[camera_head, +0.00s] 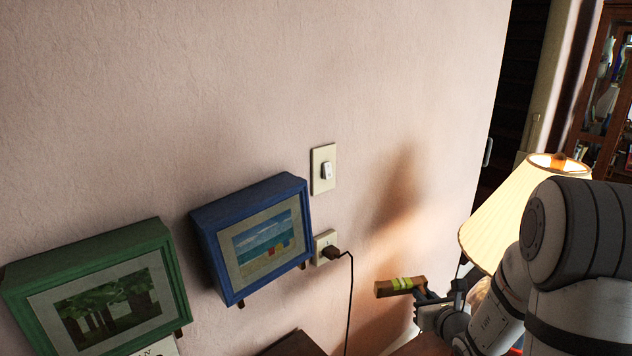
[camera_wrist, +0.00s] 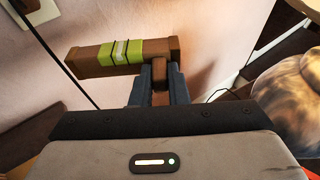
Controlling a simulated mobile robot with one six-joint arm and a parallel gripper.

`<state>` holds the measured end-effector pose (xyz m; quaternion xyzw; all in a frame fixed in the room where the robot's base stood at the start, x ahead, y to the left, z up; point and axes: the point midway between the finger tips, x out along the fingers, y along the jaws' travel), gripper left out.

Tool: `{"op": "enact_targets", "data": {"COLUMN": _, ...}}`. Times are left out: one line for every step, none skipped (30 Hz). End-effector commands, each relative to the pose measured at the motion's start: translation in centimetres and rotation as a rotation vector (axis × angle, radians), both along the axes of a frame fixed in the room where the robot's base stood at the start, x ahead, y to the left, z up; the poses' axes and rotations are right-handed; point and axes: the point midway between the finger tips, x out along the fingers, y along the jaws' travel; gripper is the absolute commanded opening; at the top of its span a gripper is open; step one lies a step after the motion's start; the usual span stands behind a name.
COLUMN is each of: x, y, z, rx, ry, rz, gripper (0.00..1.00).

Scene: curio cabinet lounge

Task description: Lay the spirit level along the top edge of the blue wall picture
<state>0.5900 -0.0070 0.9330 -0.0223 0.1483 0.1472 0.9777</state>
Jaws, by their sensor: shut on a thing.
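The spirit level is a short brown bar with a yellow-green middle band (camera_head: 384,290). My gripper (camera_head: 422,292) is shut on the level near one end and holds it in the air, right of and below the blue picture. The level (camera_wrist: 104,54) spans the upper part of the wrist view, with the gripper fingers (camera_wrist: 160,82) around its right part. The blue wall picture (camera_head: 207,217) hangs tilted on the wall, its right end higher in the head view. Its top edge is bare. The wrist view does not show it.
A green-framed picture (camera_head: 160,236) hangs to the left. A light switch (camera_head: 323,169) and an outlet with a black plug and cord (camera_head: 333,251) are right of the blue picture. A lit lamp (camera_head: 510,205) stands close to my arm. The wall above the pictures is clear.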

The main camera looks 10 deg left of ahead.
Motion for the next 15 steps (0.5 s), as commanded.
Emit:
{"op": "enact_targets", "data": {"x": 0.0, "y": 0.5, "z": 0.8, "rx": -0.002, "ry": -0.004, "rz": 0.011, "gripper": 0.0}}
{"op": "enact_targets", "data": {"x": -0.1, "y": 0.9, "z": 1.4, "rx": -0.003, "ry": -0.005, "rz": 0.02, "gripper": 0.0}}
{"op": "enact_targets", "data": {"x": -0.1, "y": 1.5, "z": 2.3, "rx": -0.004, "ry": -0.007, "rz": 0.034, "gripper": 0.0}}
{"op": "enact_targets", "data": {"x": -0.2, "y": 2.1, "z": 3.1, "rx": -0.006, "ry": -0.008, "rz": 0.049, "gripper": 0.0}}
{"op": "enact_targets", "data": {"x": -0.4, "y": 2.9, "z": 4.1, "rx": -0.009, "ry": -0.011, "rz": 0.066, "gripper": 0.0}}
{"op": "enact_targets", "data": {"x": -0.6, "y": 3.9, "z": 5.4, "rx": -0.012, "ry": -0.011, "rz": 0.09, "gripper": 0.0}}
{"op": "enact_targets", "data": {"x": -0.8, "y": 4.8, "z": 6.6, "rx": -0.014, "ry": -0.014, "rz": 0.111, "gripper": 0.0}}
{"op": "enact_targets", "data": {"x": -1.1, "y": 5.7, "z": 7.8, "rx": -0.018, "ry": -0.016, "rz": 0.133, "gripper": 0.0}}
{"op": "enact_targets", "data": {"x": -1.5, "y": 7.0, "z": 9.4, "rx": -0.021, "ry": -0.018, "rz": 0.163, "gripper": 0.0}}
{"op": "enact_targets", "data": {"x": -1.8, "y": 7.9, "z": 10.6, "rx": -0.024, "ry": -0.019, "rz": 0.185, "gripper": 0.0}}
{"op": "enact_targets", "data": {"x": -2.2, "y": 8.9, "z": 11.8, "rx": -0.026, "ry": -0.021, "rz": 0.207, "gripper": 0.0}}
{"op": "enact_targets", "data": {"x": -2.8, "y": 10.1, "z": 13.4, "rx": -0.03, "ry": -0.023, "rz": 0.235, "gripper": 0.0}}
{"op": "enact_targets", "data": {"x": -3.2, "y": 11.0, "z": 14.5, "rx": -0.033, "ry": -0.025, "rz": 0.257, "gripper": 0.0}}
{"op": "enact_targets", "data": {"x": -3.7, "y": 11.9, "z": 15.7, "rx": -0.036, "ry": -0.026, "rz": 0.277, "gripper": 0.0}}
{"op": "enact_targets", "data": {"x": -4.4, "y": 13.0, "z": 17.2, "rx": -0.04, "ry": -0.029, "rz": 0.305, "gripper": 0.0}}
